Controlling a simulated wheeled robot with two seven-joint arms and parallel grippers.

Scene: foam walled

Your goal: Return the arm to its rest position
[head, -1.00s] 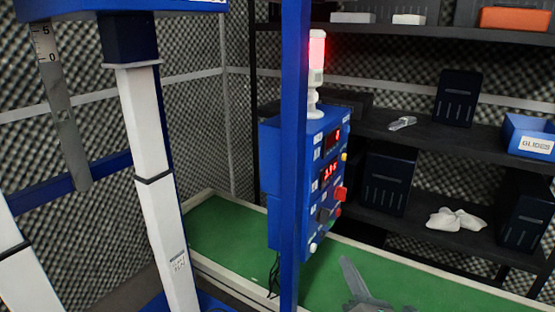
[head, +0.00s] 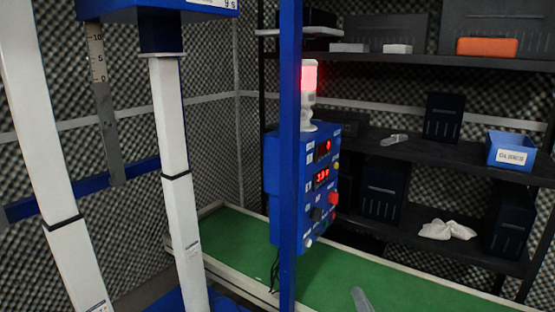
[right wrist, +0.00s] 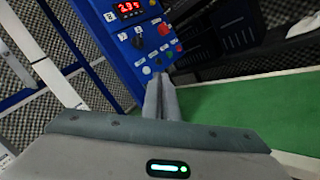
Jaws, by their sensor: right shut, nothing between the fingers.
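My right gripper (head: 361,298) shows only as a grey finger tip at the bottom edge of the head view, above the green surface (head: 385,284). In the right wrist view the two grey fingers (right wrist: 160,92) are together, with nothing between them. They point toward the lower end of the blue control box (right wrist: 140,45), and I cannot tell the distance. The rest of the right arm is out of the head view. My left gripper is not in view.
A blue post (head: 289,160) stands before the control box (head: 318,165), which carries a lit red lamp (head: 309,78). White columns (head: 183,225) and a ruler (head: 104,115) stand left. Dark shelves (head: 440,152) hold a blue bin (head: 511,150) and a crumpled white cloth (head: 447,230).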

